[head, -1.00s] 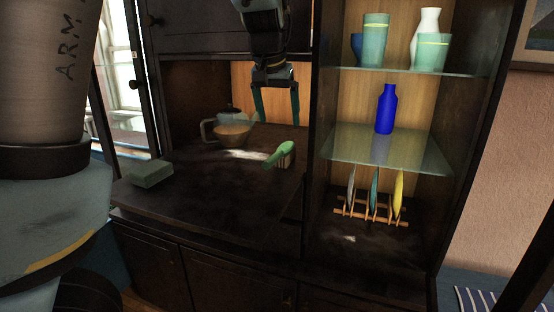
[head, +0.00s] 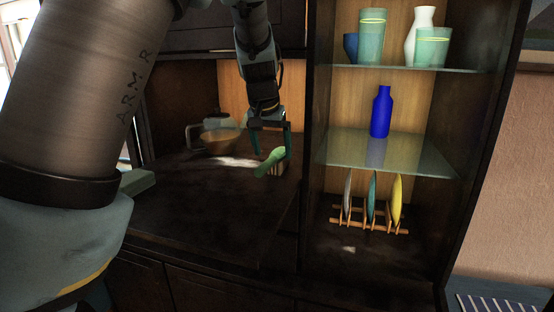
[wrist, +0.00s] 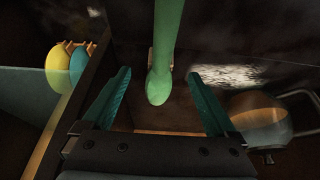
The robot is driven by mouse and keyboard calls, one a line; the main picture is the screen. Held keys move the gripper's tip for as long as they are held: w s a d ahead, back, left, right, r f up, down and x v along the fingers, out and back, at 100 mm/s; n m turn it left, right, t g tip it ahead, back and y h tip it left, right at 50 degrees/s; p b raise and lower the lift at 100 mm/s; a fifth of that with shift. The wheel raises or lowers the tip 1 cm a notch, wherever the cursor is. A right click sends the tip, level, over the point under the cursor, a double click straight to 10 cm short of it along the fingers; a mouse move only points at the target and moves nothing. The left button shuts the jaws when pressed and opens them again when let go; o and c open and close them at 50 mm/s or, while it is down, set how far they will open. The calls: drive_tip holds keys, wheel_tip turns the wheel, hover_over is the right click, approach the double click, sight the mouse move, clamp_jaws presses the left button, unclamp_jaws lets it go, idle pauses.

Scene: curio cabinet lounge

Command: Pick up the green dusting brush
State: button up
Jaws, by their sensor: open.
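The green dusting brush (head: 271,161) lies on the dark cabinet counter, near the upright divider, with its handle towards the front left. My gripper (head: 270,155) is open and reaches down from above at the brush. In the wrist view the green handle (wrist: 163,60) comes between the two spread teal fingers of my gripper (wrist: 160,105), with a gap on each side. The fingers do not touch it there. The bristle end is mostly hidden beneath the handle.
A green block (head: 137,183) lies further left, partly behind my arm. To the right, shelves hold a blue bottle (head: 381,112), cups and a plate rack (head: 370,217).

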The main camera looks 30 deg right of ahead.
sight(273, 155)
drive_tip(key=shift+p+x, duration=0.35)
drive_tip(key=shift+x, duration=1.55)
drive_tip(key=shift+w, duration=0.1)
drive_tip(key=shift+c, duration=0.2)
clamp_jaws()
